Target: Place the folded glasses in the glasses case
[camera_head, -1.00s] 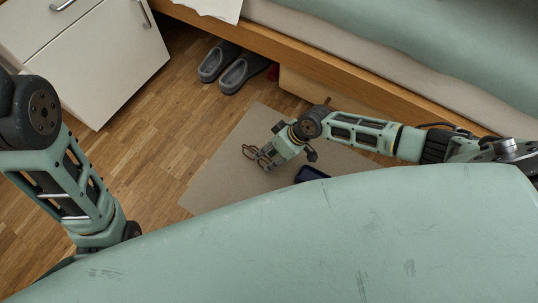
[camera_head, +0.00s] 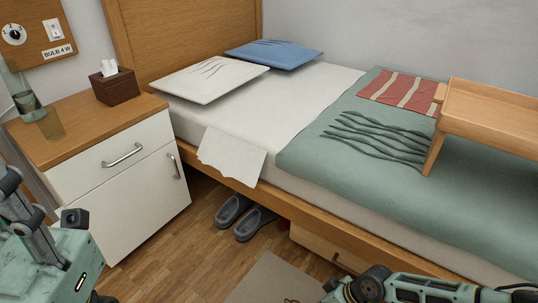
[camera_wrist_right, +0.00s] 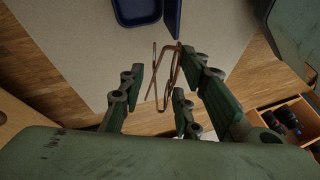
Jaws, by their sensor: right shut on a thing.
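In the right wrist view my right gripper (camera_wrist_right: 163,82) is shut on the folded glasses (camera_wrist_right: 154,72), a thin brown wire-like frame held between its green finger pads. The dark blue glasses case (camera_wrist_right: 138,13) lies open on the grey mat, at the top of the right wrist view and partly cut off by its edge. The glasses are apart from the case in the picture. In the head view my right arm shows at the bottom right, and the case is out of frame. My left arm is at the lower left; its gripper is not visible.
The grey mat (camera_head: 268,283) lies on the wooden floor beside the bed (camera_head: 300,120). Grey slippers (camera_head: 233,210) and a wooden drawer (camera_head: 322,250) are at the bed's edge. A white nightstand (camera_head: 130,205) stands left. A box with dark items (camera_wrist_right: 292,122) shows in the right wrist view.

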